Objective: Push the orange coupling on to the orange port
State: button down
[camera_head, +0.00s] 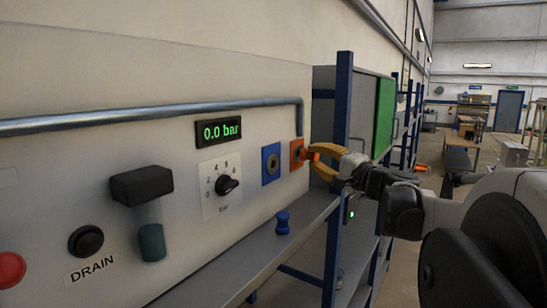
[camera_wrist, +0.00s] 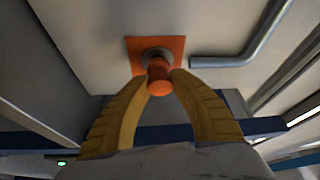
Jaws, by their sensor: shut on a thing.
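The orange port is an orange square plate (camera_head: 297,155) on the panel's right end, right of the blue port. In the wrist view the orange plate (camera_wrist: 133,49) has a grey round fitting (camera_wrist: 154,53) at its centre. The orange coupling (camera_wrist: 158,77) is in front of that fitting, in line with it; I cannot tell how far on it sits. My gripper (camera_head: 314,160) has yellow fingers and is shut on the coupling, with a finger on each side in the wrist view (camera_wrist: 160,84). In the head view the fingers hide most of the coupling.
A blue coupling (camera_head: 283,222) stands on the grey shelf (camera_head: 240,262) below. A blue port (camera_head: 271,163), a dial (camera_head: 227,184) and a pressure display reading 0.0 bar (camera_head: 218,132) are left of the orange port. A metal pipe (camera_head: 200,109) runs above and bends down beside it.

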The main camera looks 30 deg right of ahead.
jog(key=shift+w+a, duration=0.2)
jog(key=shift+w, duration=0.3)
dwell(0.8)
jog(key=c, duration=1.1)
grip_release()
jog(key=s, duration=0.8)
jog(key=s+f, duration=0.1)
jog(key=s, duration=0.3)
